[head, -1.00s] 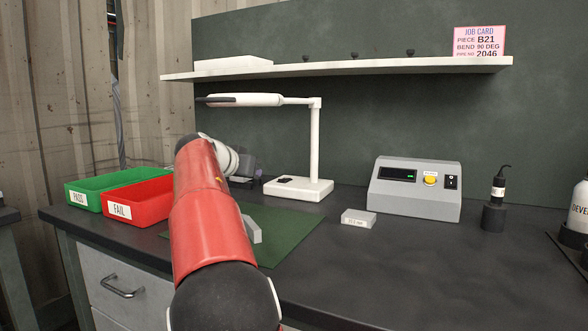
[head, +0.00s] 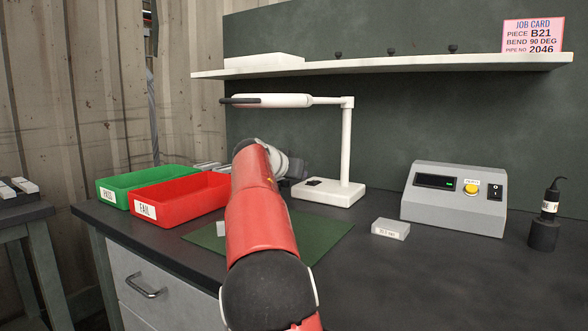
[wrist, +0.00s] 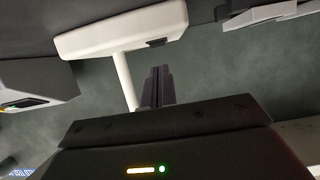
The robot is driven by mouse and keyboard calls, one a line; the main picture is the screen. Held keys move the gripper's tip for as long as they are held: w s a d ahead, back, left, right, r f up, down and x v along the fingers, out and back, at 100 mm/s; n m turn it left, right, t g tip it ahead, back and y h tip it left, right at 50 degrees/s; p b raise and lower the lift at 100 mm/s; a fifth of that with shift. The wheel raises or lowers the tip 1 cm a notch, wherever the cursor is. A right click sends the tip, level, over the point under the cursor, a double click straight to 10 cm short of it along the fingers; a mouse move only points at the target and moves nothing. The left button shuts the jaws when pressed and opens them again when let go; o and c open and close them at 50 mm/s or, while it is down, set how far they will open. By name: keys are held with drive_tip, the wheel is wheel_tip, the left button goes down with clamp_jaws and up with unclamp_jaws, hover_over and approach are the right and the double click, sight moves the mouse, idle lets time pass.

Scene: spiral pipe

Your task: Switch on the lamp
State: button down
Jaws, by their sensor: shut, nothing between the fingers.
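The white desk lamp stands on the bench, its base (head: 340,195) flat, its post upright and its long head (head: 275,100) level above. A small dark switch (head: 314,183) sits on the left part of the base. I see no glow from the lamp. My gripper (head: 300,165) is behind my red arm, partly hidden, just left of the post and near the base. In the wrist view, which looks upside down, my gripper's dark fingers (wrist: 158,72) are together and empty, pointing towards the base (wrist: 105,32) beside the switch (wrist: 157,42). Contact cannot be told.
Green (head: 150,181) and red (head: 185,195) bins stand at the left. A shelf (head: 420,65) runs above the lamp.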

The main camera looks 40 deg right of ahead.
sight(307, 187)
drive_tip(key=p+x, duration=0.1)
drive_tip(key=x, duration=0.4)
drive_tip(key=shift+a+f+b, duration=0.1)
drive_tip(key=shift+f+b, duration=0.4)
drive_tip(key=shift+b, duration=0.2)
drive_tip(key=shift+r, duration=0.1)
drive_tip(key=shift+r+p, duration=0.75)
drive_tip(key=shift+r, duration=0.1)
drive_tip(key=shift+s, duration=0.1)
